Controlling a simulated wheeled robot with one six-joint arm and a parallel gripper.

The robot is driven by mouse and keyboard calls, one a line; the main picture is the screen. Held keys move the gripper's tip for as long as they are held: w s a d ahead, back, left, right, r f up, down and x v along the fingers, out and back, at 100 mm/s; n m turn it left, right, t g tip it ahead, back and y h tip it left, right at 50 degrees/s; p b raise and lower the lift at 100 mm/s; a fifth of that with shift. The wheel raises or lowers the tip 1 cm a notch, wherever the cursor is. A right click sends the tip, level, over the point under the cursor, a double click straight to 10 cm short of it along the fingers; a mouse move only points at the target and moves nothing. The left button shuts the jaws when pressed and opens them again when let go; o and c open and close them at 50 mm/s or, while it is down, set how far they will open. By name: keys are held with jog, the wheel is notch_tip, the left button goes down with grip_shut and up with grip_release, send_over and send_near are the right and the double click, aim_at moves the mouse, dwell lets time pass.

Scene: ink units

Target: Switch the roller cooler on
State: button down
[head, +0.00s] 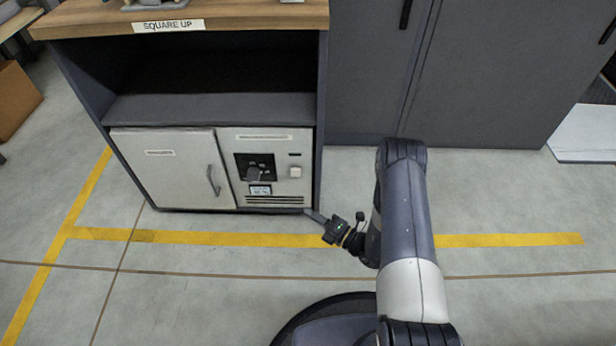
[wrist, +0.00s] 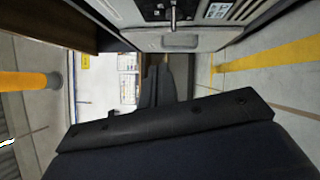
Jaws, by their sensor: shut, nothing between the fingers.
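The roller cooler (head: 226,199) is a white-fronted unit in the lower right of a dark cabinet. Its face carries a black panel with a grey knob (head: 253,173), a small lit display (head: 261,190) and a pale square switch (head: 295,171). I cannot read the display. My gripper (head: 310,213) is shut and empty, low in front of the cooler's lower right corner, apart from the switch. Its dark fingers (wrist: 160,88) also show in the wrist view.
A white cupboard door (head: 175,175) with a bar handle (head: 213,180) sits left of the cooler. An empty shelf (head: 210,107) is above, under a wooden top (head: 240,17) labelled SQUARE UP. Tall grey cabinets (head: 480,80) stand right. Yellow-lined floor in front is clear.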

jog(key=d+m+t, duration=0.1)
jog(key=w+d+f+m+t+h, duration=0.1)
jog(key=d+f+m+t+h, duration=0.1)
jog(key=shift+w+d+m, duration=0.2)
jog(key=shift+w+m, duration=0.1)
jog(key=shift+w, duration=0.1)
jog(key=b, duration=0.4)
send_near(293, 173)
jog(key=a+f+x, duration=0.1)
jog(key=x, duration=0.4)
jog(key=shift+w+d+r, duration=0.15)
jog(key=shift+w+r, duration=0.1)
jog(key=shift+r, duration=0.5)
